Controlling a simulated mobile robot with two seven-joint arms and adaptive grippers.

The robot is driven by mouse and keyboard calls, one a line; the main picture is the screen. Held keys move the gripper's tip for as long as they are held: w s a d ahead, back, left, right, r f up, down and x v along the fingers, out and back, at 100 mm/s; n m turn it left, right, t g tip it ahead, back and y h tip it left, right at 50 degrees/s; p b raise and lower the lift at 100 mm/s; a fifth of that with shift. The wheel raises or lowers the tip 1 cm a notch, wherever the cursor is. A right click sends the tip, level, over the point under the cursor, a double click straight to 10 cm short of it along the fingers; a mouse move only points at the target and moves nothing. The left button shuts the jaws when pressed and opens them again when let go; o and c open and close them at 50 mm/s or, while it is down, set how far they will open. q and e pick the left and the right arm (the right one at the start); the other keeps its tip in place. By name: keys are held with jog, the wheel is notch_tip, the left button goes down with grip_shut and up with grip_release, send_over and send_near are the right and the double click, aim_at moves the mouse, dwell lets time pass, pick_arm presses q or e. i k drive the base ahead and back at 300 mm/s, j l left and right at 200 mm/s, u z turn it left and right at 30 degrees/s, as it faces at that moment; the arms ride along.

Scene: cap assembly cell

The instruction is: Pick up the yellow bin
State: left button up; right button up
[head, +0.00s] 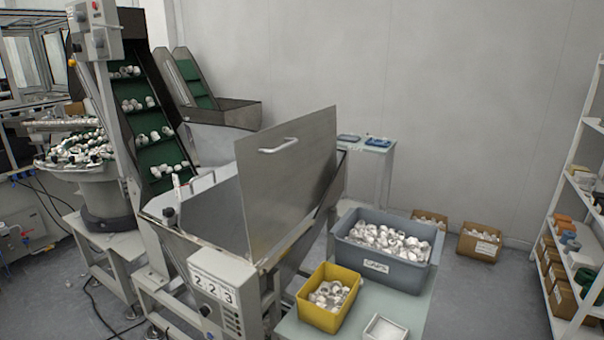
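The yellow bin (318,315) stands upright on the left part of a pale table (405,305), close beside the machine's control box. It holds several white caps (329,294). Neither of my grippers shows in the head view, so nothing is seen touching the bin.
A large grey bin (385,263) of white caps stands behind the yellow bin, and a small white tray (385,328) lies at its right. The hopper (217,213) with its raised metal lid (290,185) rises at the left. Cardboard boxes (480,245) and a shelf (580,220) stand right.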

aim_at(326, 300)
jog(key=i+j, duration=0.15)
jog(key=j, duration=0.2)
jog(key=i+j, duration=0.15)
jog(key=j, duration=0.2)
jog(key=i+j, duration=0.15)
jog(key=j, duration=0.2)
jog(key=i+j, duration=0.15)
jog(key=j, duration=0.2)
jog(key=l+u, duration=0.15)
